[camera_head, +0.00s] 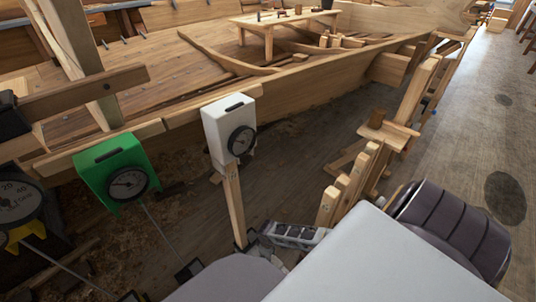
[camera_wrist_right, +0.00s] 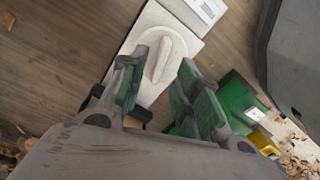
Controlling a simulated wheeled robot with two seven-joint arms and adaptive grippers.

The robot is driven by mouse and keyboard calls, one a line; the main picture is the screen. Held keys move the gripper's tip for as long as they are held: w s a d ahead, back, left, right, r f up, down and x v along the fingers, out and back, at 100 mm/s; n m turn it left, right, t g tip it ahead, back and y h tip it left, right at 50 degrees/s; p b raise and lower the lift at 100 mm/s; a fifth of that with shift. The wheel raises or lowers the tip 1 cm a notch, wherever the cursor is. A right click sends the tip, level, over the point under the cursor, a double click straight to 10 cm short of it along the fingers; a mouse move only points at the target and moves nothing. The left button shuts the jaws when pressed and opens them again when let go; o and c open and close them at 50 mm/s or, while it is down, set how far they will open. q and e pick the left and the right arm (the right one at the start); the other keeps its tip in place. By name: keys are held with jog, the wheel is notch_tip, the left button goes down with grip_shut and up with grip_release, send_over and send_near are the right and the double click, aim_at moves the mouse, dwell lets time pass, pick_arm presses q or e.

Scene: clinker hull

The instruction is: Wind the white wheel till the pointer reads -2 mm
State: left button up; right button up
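The white gauge box (camera_head: 216,132) stands on a wooden post beside the hull. Its dark round dial (camera_head: 242,140) faces me, but its pointer and marks are too small to read. In the right wrist view, a white block (camera_wrist_right: 152,28) carries a raised, long white grip (camera_wrist_right: 163,62), which may be the white wheel. My right gripper (camera_wrist_right: 166,72) is open, its green-padded fingers on either side of the grip; I cannot tell whether they touch it. In the head view, part of this gripper (camera_head: 292,235) shows near the post's foot. My left gripper is not in view.
A green gauge (camera_head: 115,165) and a yellow-marked gauge (camera_head: 16,202) stand to the left. In the right wrist view, a green block (camera_wrist_right: 238,100) and a yellow one (camera_wrist_right: 262,141) lie close by. Wooden posts (camera_head: 345,190) rise right of the gripper.

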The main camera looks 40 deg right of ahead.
notch_tip(320, 180, up, 7)
jog(key=shift+r, duration=0.2)
dwell(0.6)
